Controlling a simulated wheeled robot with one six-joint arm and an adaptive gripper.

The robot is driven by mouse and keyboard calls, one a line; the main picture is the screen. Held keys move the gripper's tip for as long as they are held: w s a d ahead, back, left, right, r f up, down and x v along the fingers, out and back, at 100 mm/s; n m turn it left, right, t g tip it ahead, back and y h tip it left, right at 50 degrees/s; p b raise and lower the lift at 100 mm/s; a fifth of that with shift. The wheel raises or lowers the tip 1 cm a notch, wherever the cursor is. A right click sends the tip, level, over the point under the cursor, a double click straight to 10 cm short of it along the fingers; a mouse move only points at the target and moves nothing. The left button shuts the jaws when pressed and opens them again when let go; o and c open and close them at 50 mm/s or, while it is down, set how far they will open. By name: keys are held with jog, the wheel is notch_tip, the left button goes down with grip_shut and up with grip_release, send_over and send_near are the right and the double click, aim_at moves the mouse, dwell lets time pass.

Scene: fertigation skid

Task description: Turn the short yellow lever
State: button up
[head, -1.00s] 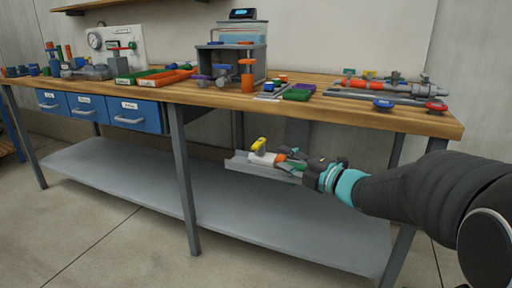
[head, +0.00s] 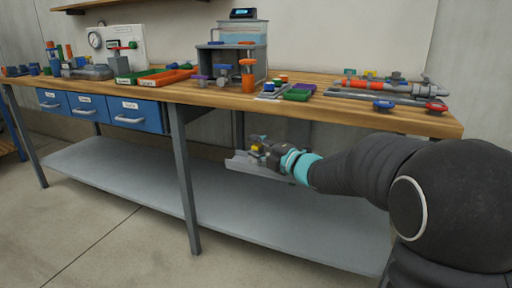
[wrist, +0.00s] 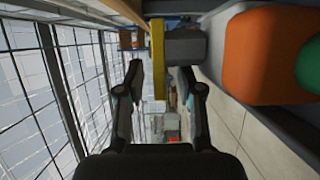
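The short yellow lever (wrist: 158,60) stands out from a grey valve part (wrist: 186,46) in the wrist view. In the head view the lever (head: 257,148) is mostly covered by my gripper (head: 264,146). In the wrist view my gripper (wrist: 161,72) is open, with one finger on each side of the lever. There is a gap on the left of the lever; whether the right finger touches it or the grey part, I cannot tell. The lever's far end is out of clear view.
A grey tray (head: 240,163) carries the valve below the bench top (head: 220,96). An orange block (wrist: 262,52) with a green part (wrist: 312,65) sits close on the right in the wrist view. The lower shelf (head: 120,175) is bare.

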grip_shut()
